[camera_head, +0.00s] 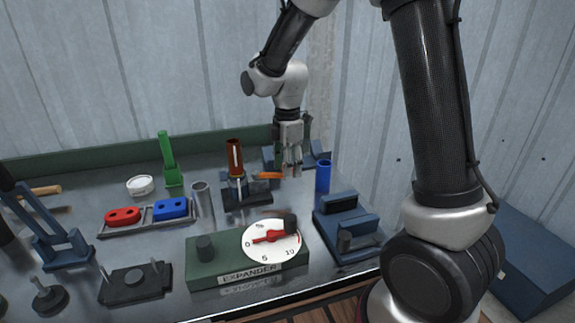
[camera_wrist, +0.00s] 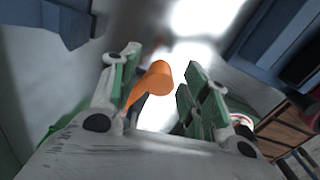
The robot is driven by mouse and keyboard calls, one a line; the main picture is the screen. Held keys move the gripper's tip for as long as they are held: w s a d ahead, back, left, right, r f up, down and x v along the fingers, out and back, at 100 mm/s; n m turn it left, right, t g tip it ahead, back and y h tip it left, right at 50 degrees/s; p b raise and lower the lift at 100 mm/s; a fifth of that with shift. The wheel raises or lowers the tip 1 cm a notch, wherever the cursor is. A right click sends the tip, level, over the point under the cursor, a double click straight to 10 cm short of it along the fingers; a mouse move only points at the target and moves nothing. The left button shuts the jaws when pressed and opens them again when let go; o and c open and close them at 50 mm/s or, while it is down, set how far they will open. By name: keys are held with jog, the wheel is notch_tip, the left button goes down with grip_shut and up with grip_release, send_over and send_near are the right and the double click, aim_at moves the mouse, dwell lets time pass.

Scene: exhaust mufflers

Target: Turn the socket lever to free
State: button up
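The socket lever has an orange handle (camera_head: 267,176) that sticks out to the right from the dark socket fixture (camera_head: 246,196). A brown-red upright part (camera_head: 235,157) stands in that fixture. My gripper (camera_head: 291,170) points down at the right end of the orange handle. In the wrist view the orange handle (camera_wrist: 151,88) shows between the two green-padded fingers of my gripper (camera_wrist: 162,68), nearer the left finger. The fingers are apart, with a gap on the right side; contact with the left one cannot be told. The lever's pivot is hidden in the wrist view.
A blue cylinder (camera_head: 323,177) stands just right of my gripper. The green expander box (camera_head: 204,267) with a white dial is in front, beside a blue fixture (camera_head: 347,226). A grey tube (camera_head: 202,200) and a rack with red and blue blocks (camera_head: 150,229) are left.

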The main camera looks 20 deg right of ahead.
grip_shut()
jog(key=shift+s, duration=0.1)
jog(key=s+a+m, duration=0.5)
jog(key=a+m, duration=0.3)
jog(key=m, duration=0.6)
jog(key=shift+s+a, duration=0.3)
dwell(0.4)
jog(key=shift+o, duration=0.3)
grip_release()
